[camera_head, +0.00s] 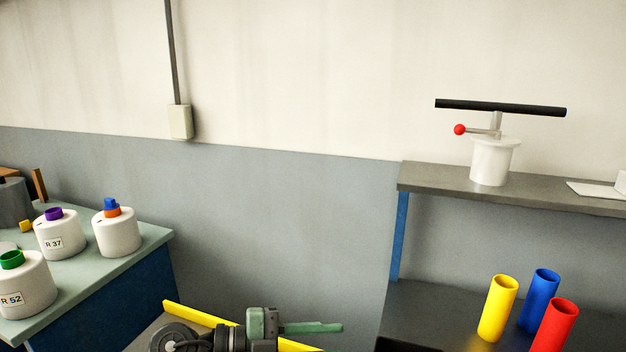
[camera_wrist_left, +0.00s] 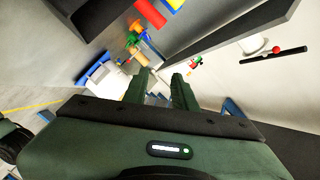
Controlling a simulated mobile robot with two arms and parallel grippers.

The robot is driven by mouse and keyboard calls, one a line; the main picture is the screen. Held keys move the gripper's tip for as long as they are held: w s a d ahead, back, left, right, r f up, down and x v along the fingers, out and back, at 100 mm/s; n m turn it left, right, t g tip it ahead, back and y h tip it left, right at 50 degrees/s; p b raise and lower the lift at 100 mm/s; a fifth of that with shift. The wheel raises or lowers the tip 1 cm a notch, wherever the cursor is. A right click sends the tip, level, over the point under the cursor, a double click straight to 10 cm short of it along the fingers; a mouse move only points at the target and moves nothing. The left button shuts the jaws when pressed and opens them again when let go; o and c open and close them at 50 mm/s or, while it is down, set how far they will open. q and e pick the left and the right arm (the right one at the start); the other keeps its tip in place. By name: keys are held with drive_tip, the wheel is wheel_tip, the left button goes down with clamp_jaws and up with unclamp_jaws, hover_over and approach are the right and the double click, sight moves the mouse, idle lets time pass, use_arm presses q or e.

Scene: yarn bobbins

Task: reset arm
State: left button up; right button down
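My left gripper (camera_head: 312,328) is at the bottom middle of the head view, with its green fingers pointing right. From this side the fingers overlap, and nothing is seen held in them. In the left wrist view the two green fingers of the left gripper (camera_wrist_left: 162,88) stand apart with a gap between them. No object is clearly gripped there. The part of my left arm behind the gripper shows at the bottom edge of the head view. My right gripper is not seen in the head view.
White yarn bobbins (camera_head: 116,232) stand on a table (camera_head: 148,243) at left. Yellow (camera_head: 498,308), blue (camera_head: 540,300) and red (camera_head: 555,328) tubes stand at lower right. A grey shelf (camera_head: 545,192) above them holds a white pot (camera_head: 493,162). A yellow edge (camera_head: 200,316) lies behind my arm.

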use_arm(q)
wheel_tip(320, 180, up, 7)
drive_tip(key=w+a+n+t+h, duration=0.1)
drive_tip(key=a+n+t+h, duration=0.15)
drive_tip(key=n+t, duration=0.35)
drive_tip(key=w+a+n+t+y, duration=0.3)
drive_tip(key=a+n+t+y, duration=0.4)
drive_tip(key=n+t, duration=0.25)
drive_tip(key=s+a+f+n+g+y, duration=0.35)
drive_tip(key=a+f+n+y, duration=0.8)
drive_tip(key=f, duration=0.55)
drive_tip(key=s+a+f+m+g, duration=0.1)
drive_tip(key=s+f+g, duration=0.6)
drive_tip(key=s, duration=0.5)
drive_tip(key=s+f+m+g, duration=0.1)
drive_tip(key=s+f+g, duration=0.3)
drive_tip(key=s+f, duration=0.7)
wheel_tip(320, 180, down, 25)
drive_tip(key=s+g, duration=0.2)
drive_tip(key=s, duration=0.1)
drive_tip(key=s+a+f, duration=0.3)
drive_tip(key=s+f, duration=1.2)
drive_tip(key=shift+s+a+f+g, duration=0.15)
drive_tip(key=shift+s+a+g, duration=0.05)
drive_tip(key=shift+s+g, duration=0.2)
